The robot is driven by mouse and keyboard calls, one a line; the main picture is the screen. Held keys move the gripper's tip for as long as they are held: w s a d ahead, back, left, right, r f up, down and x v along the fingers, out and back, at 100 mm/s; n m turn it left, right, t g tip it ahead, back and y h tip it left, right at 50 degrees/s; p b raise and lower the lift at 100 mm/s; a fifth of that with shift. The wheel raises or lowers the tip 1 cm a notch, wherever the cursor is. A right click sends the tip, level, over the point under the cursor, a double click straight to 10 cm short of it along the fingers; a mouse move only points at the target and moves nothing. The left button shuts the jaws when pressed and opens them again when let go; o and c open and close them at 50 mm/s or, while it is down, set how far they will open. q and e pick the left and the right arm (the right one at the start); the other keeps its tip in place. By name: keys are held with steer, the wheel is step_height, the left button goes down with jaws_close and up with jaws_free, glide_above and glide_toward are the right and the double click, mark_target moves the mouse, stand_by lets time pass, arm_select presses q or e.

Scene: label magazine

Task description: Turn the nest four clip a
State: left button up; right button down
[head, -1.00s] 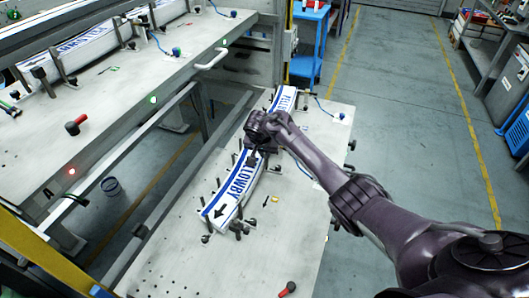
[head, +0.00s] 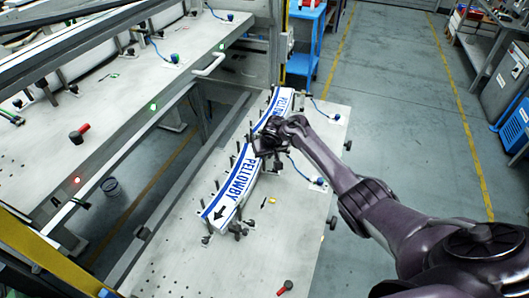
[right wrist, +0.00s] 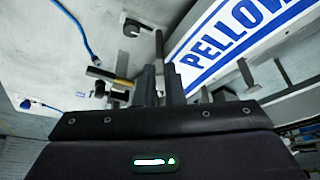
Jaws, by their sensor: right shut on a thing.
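My right gripper (head: 268,150) is at the right side of the nest near mid-length. In the right wrist view, its fingers (right wrist: 161,84) are shut on a small dark part beside the label strip (right wrist: 232,45), seemingly a clip, mostly hidden by them. A lever with a tan end (right wrist: 108,77) shows just left of the fingers. My left gripper is not in view.
A raised bench (head: 110,110) with a handle (head: 208,66) stands at the left, under a long beam (head: 95,40). A red-handled part (head: 285,288) lies near the table's front. Blue cables (head: 305,173) run right of the nest. Open floor lies right.

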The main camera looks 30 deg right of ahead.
steer(key=shift+w+d+n+g+y+b, duration=0.2)
steer(key=shift+d+n+y+b, duration=0.4)
steer(key=shift+n+b, duration=1.6)
steer(key=shift+w+d+n+g+y+b, duration=0.1)
steer(key=shift+d+n+g+y+b, duration=0.5)
steer(key=shift+n+b, duration=1.6)
steer(key=shift+w+d+n+y+b, duration=0.2)
steer(key=shift+n+y+b, duration=1)
steer(key=shift+b, duration=1.7)
steer(key=shift+n+h, duration=0.3)
steer(key=c, duration=1.5)
jaws_free()
steer(key=shift+d+r, duration=0.1)
steer(key=p+v, duration=0.3)
steer(key=v, duration=0.4)
steer(key=shift+s+d+r, duration=0.1)
steer(key=shift+s+r, duration=0.05)
steer(key=shift+r, duration=0.1)
